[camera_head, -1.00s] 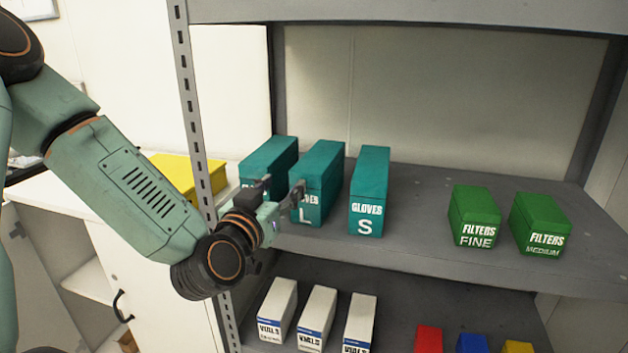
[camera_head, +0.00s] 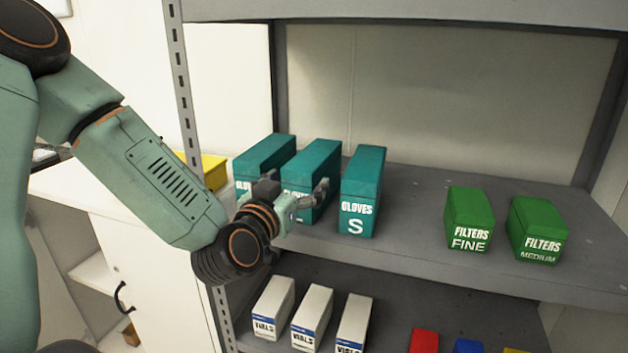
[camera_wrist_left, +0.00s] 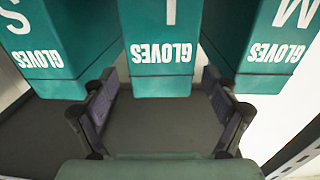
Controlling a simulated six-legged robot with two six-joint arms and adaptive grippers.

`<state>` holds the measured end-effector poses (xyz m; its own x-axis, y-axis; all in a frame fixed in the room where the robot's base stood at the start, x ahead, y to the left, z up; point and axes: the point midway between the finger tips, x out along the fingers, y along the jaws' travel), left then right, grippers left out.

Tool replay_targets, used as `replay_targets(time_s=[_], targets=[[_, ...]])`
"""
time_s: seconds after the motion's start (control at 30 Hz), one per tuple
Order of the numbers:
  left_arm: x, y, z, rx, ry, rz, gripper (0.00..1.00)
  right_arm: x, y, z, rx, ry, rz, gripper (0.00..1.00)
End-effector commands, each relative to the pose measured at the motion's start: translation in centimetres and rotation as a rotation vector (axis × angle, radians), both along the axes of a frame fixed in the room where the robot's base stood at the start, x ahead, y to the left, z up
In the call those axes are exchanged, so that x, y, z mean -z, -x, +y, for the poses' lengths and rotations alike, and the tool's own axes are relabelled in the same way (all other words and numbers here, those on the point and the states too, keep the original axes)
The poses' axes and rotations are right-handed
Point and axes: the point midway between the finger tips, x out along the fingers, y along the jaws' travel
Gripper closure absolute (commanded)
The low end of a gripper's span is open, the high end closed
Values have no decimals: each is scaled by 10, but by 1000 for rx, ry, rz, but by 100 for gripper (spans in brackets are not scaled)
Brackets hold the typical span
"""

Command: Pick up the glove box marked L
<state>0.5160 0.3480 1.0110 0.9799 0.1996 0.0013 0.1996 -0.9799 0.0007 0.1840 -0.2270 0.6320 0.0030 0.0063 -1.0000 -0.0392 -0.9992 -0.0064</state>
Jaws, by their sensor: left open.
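The glove box marked L (camera_head: 312,163) is a teal box, the middle of three on the upper shelf. My left gripper (camera_head: 296,188) is open at its front and covers much of its letter. In the left wrist view, where the print is upside down, the L box (camera_wrist_left: 160,65) is central, its letter cut off by the top edge. The open fingers (camera_wrist_left: 160,100) stand one to each side of its near end, apart from it. The S glove box (camera_head: 362,190) is to the right, and another glove box (camera_head: 264,160) to the left, marked M in the left wrist view (camera_wrist_left: 262,50).
Narrow gaps separate the glove boxes. Two green filter boxes, FINE (camera_head: 469,220) and MEDIUM (camera_head: 537,230), stand further right on the grey shelf (camera_head: 410,225). A perforated upright post (camera_head: 186,100) is close to my left arm. Vials boxes (camera_head: 312,315) stand on the lower shelf.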

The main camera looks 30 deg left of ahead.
Motion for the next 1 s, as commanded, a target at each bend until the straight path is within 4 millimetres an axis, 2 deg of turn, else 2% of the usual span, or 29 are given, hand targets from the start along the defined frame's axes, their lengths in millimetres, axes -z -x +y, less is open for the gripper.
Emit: replay_targets(time_s=[0.5, 0.77, 1.0], targets=[[5, -58, 12, 1, -3, -1, 13, 19, 0, 0, 0, 0, 0, 60], [4, -62, 12, 0, 1, -1, 13, 19, 0, 0, 0, 0, 0, 60], [4, -61, 12, 0, 1, -1, 31, 19, 0, 0, 0, 0, 0, 60]])
